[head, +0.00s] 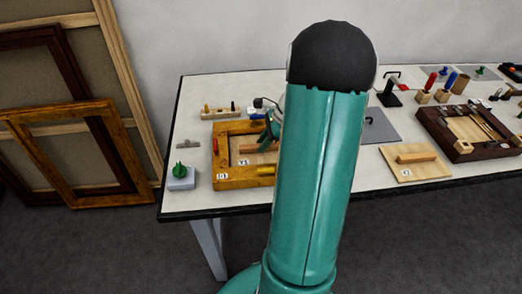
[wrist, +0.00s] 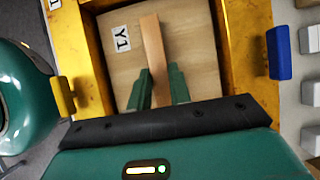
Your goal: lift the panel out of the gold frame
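The gold frame (head: 233,183) lies flat on the table in the head view, and its gilt sides also show in the wrist view (wrist: 78,45). Inside it is the pale wooden panel (wrist: 193,22) with a label Y1. A wooden bar handle (wrist: 152,38) stands on the panel. My gripper (wrist: 159,68) points down at the handle, one green finger close on each side of it. I cannot tell whether the fingers press on the bar. In the head view my arm hides the frame's right part.
A yellow tab (wrist: 63,96) and a blue tab (wrist: 280,60) sit on opposite sides of the frame. Large frames (head: 75,140) lean at the left wall.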

